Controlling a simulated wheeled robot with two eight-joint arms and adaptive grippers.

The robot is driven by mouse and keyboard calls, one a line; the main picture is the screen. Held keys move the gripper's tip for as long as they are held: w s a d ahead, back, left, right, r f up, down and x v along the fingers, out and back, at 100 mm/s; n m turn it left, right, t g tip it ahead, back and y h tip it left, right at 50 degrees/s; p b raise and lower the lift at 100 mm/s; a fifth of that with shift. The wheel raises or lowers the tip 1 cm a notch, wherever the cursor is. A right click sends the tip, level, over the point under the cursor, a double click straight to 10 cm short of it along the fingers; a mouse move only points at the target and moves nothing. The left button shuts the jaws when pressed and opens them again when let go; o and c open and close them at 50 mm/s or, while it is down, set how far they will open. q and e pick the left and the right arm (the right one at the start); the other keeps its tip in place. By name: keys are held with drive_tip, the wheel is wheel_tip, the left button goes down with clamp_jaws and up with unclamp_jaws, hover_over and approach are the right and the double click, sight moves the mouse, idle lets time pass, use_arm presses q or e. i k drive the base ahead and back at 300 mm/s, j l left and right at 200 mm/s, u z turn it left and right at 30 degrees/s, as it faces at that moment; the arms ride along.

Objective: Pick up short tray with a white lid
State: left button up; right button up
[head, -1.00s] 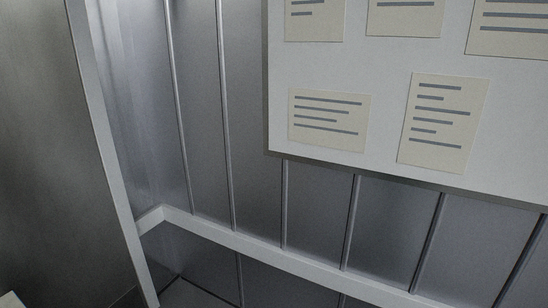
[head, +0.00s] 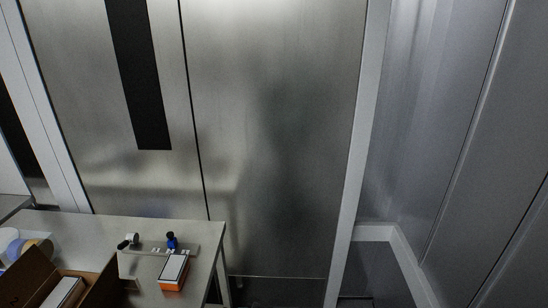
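No short tray with a white lid can be made out for certain in the head view. A small orange box with a white top (head: 173,270) lies on the table at the lower left. An open brown cardboard box (head: 98,287) stands beside it, with a white-topped item (head: 62,293) inside, cut off by the bottom edge. Neither of my grippers is in view.
A grey table (head: 75,225) fills the lower left, its right edge near the middle. Metal double doors (head: 270,130) stand behind. A panelled wall (head: 440,120) is at right.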

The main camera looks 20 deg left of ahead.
sight(173, 274)
drive_tip(key=i+u, duration=0.25)
drive_tip(key=u, duration=0.2)
drive_tip(key=i+u, duration=0.25)
drive_tip(key=u, duration=0.2)
drive_tip(key=i+l+u, duration=0.2)
drive_tip(key=u, duration=0.25)
drive_tip(key=i+l+u, duration=0.2)
drive_tip(key=u, duration=0.2)
drive_tip(key=i+l+u, duration=0.15)
drive_tip(key=u, duration=0.3)
drive_tip(key=i+l+u, duration=0.25)
drive_tip(key=l+u, duration=0.25)
drive_tip(key=i+l+u, duration=0.1)
drive_tip(key=l+u, duration=0.15)
drive_tip(key=l, duration=0.2)
drive_tip(key=i+l+u, duration=0.1)
drive_tip(key=l+u, duration=0.15)
drive_tip(key=l, duration=0.1)
